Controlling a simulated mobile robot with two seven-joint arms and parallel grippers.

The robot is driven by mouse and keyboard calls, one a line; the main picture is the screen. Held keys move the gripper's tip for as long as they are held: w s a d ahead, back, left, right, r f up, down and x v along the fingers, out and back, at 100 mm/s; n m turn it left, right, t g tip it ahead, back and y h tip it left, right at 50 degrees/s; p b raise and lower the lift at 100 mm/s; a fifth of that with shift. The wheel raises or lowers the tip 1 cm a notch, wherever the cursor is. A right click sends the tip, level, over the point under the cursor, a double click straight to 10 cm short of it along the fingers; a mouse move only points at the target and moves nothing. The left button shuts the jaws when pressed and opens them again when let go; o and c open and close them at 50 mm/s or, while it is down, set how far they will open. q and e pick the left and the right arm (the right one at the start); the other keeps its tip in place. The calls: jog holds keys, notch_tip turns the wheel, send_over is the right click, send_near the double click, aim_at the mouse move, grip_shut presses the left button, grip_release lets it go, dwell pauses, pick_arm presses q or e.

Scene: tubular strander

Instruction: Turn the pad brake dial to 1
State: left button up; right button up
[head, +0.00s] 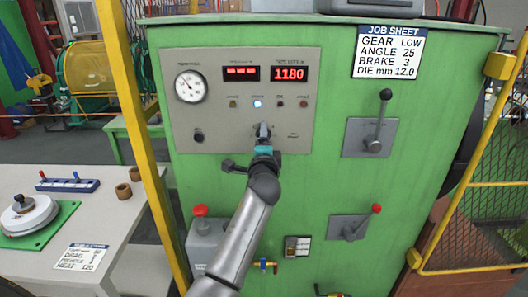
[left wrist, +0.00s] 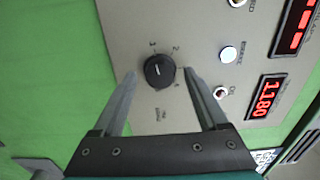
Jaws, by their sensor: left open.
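The pad brake dial (left wrist: 159,71) is a round black knob with a short white mark on the grey control panel (left wrist: 205,20). Small numerals stand around it; I can make out a 3 and a 2, but not surely which one the mark faces. My left gripper (left wrist: 160,74) is open, with one finger on each side of the dial and a gap on both sides. In the head view my left gripper (head: 263,130) is in front of the panel (head: 215,115) and hides the dial. My right gripper is not in view.
Above the dial are a lit lamp (head: 257,103) and a red 1180 display (head: 289,74). A gauge (head: 190,86) and another black knob (head: 198,136) are at left. Levers (head: 378,134) stand at right. The job sheet (head: 388,52) reads brake 3. A yellow post (head: 130,95) stands left.

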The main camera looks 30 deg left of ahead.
pick_arm(q)
jog(key=v, duration=1.5)
jog(key=s+d+f+g+h+b, duration=0.1)
jog(key=s+d+f+g+h, duration=0.15)
jog(key=f, duration=1.05)
jog(key=s+d+f+n+g+h+b, duration=0.1)
jog(key=d+f+h+b, duration=0.15)
jog(key=f, duration=1.05)
jog(key=s+d+f+g+h+b, duration=0.1)
jog(key=s+d+f+g+h, duration=0.2)
jog(key=f, duration=1)
jog(key=s+d+f+n+g+b, duration=0.1)
jog(key=s+d+f+n, duration=0.1)
jog(key=s+f, duration=0.7)
jog(key=s+f+n+g+b, duration=0.1)
jog(key=s+f+n+g, duration=0.1)
jog(key=s+f, duration=0.4)
jog(key=s+f+n+g+h+b, duration=0.1)
jog(key=s+f, duration=0.5)
jog(key=s, duration=0.6)
jog(key=s+f+n+g+b, duration=0.1)
jog(key=s+f+n+g, duration=0.2)
jog(key=s+f, duration=0.3)
jog(key=s, duration=0.4)
jog(key=shift+a+f+g+h, duration=0.3)
jog(key=shift+a+f+g, duration=0.05)
